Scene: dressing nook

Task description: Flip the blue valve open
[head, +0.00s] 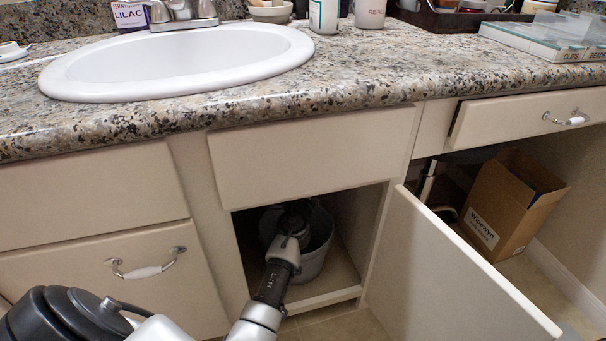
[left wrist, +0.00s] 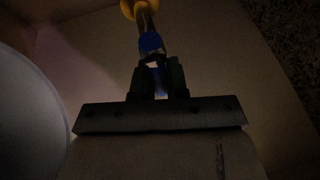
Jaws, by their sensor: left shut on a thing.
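The blue valve (left wrist: 151,43) is on a pipe in the dim left wrist view, at the top centre, with a yellow ring above it. My left gripper (left wrist: 158,72) is shut on the blue valve; a blue part shows between its dark fingers. In the head view my left arm reaches into the open cabinet under the sink. The valve and fingertips cannot be made out there. The valve's exact angle is hard to tell in the dark. My right gripper is not in view.
A grey bucket (head: 314,262) stands in the cabinet, close by my arm. The cabinet door (head: 448,280) hangs open to the right. A drawer (head: 525,118) is partly pulled out at the right. A cardboard box (head: 507,205) stands below it. The white sink (head: 180,68) is above.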

